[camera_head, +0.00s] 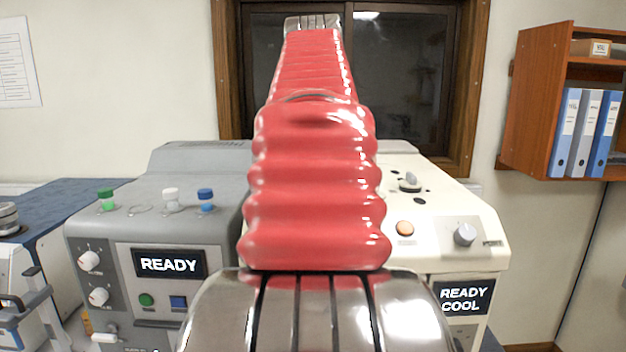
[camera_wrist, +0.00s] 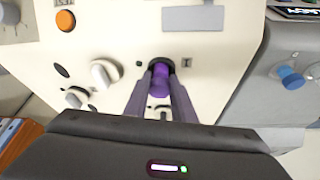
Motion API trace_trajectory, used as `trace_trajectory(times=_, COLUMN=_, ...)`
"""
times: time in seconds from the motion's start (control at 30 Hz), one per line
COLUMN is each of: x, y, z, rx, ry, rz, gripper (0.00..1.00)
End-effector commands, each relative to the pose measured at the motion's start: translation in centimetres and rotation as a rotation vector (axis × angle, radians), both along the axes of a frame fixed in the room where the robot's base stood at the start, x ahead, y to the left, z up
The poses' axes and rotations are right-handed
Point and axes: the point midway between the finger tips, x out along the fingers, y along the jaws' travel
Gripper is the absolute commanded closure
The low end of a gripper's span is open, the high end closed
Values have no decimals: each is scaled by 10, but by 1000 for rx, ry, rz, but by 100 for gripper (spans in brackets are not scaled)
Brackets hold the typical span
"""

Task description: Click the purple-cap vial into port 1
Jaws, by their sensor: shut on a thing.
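In the wrist view, the purple-cap vial (camera_wrist: 160,76) is between the fingertips of my gripper (camera_wrist: 160,92), which is shut on its purple cap. The cap sits at a dark round opening, port 1 (camera_wrist: 168,62), with an "I" mark beside it on the cream machine (camera_wrist: 225,40). The vial's body is hidden below the cap, and I cannot tell how deep it sits. In the head view, my red arm hides the gripper, the vial and the port.
The cream machine (camera_head: 450,225) has a pale lever (camera_wrist: 105,73) left of the port and an orange button (camera_wrist: 65,20). Its screen (camera_head: 463,298) reads "READY COOL". On the left, a grey machine (camera_head: 220,230) holds green-cap (camera_head: 106,199), white-cap (camera_head: 170,198) and blue-cap (camera_head: 205,199) vials.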

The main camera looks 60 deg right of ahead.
Motion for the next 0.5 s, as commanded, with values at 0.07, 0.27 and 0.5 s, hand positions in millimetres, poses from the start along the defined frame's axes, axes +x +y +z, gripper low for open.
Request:
trace_trajectory(times=0.07, x=0, y=0, z=-1, rx=1, ry=0, rz=0, gripper=99)
trace_trajectory(times=0.27, x=0, y=0, z=-4, rx=3, ry=2, rz=0, gripper=99)
trace_trajectory(times=0.5, x=0, y=0, z=-8, rx=8, ry=3, rz=0, gripper=99)
